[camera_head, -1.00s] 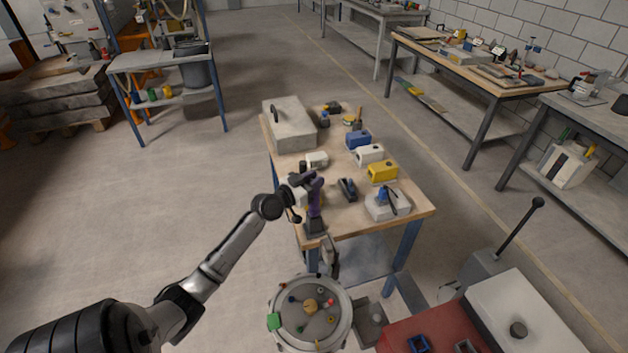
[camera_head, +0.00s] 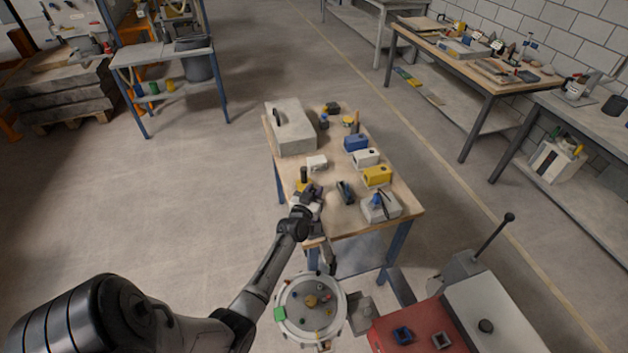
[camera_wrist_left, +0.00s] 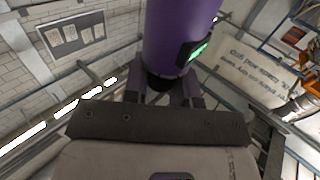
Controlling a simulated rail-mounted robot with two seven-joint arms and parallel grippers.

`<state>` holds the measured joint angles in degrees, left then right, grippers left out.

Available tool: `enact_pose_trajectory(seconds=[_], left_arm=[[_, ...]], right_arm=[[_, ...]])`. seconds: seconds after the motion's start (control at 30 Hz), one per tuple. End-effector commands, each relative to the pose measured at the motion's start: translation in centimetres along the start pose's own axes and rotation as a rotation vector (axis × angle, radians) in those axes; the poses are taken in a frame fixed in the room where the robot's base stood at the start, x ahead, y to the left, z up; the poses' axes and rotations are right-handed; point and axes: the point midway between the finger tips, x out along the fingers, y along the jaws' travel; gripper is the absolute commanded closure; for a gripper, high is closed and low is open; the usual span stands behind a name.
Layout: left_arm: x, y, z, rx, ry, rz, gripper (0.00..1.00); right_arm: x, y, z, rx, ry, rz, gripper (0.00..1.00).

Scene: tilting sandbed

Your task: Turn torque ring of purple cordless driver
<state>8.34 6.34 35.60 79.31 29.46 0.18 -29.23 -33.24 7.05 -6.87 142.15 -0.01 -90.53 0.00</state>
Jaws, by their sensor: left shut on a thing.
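The purple cordless driver (camera_head: 318,192) is at the near left of the wooden workbench, mostly hidden behind my left gripper (camera_head: 311,194). In the left wrist view, the driver's purple body (camera_wrist_left: 178,35) fills the top middle, with a small lit green display on its side. There my left gripper (camera_wrist_left: 163,88) has its two fingers on either side of the dark lower end of that body and is shut on it. I cannot make out the torque ring clearly. My right gripper is not in view.
The workbench (camera_head: 352,213) also bears a blue block (camera_head: 355,143), a white block (camera_head: 365,158), a yellow block (camera_head: 377,175) and a large grey box (camera_head: 290,130). A round tray (camera_head: 342,318) of small parts stands in front.

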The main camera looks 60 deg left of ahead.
Motion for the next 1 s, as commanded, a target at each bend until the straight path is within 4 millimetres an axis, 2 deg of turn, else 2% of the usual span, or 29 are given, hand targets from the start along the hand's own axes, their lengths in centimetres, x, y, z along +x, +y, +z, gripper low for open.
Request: enact_pose_trajectory(seconds=[0.03, 0.3, 0.6, 1.0], left_arm=[[0.0, 0.2, -0.7, -0.009, -0.001, -0.036, 0.98], [0.1, 0.2, -0.3, -0.007, 0.0, -0.2, 0.98], [0.1, 0.0, -0.1, -0.002, 0.001, -0.29, 0.98], [0.1, -0.1, 0.0, 0.0, 0.003, -0.309, 0.98]], right_arm=[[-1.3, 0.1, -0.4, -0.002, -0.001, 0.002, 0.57], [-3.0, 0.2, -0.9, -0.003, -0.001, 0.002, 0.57], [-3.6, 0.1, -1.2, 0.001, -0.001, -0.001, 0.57], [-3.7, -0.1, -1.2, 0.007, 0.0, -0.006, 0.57]])
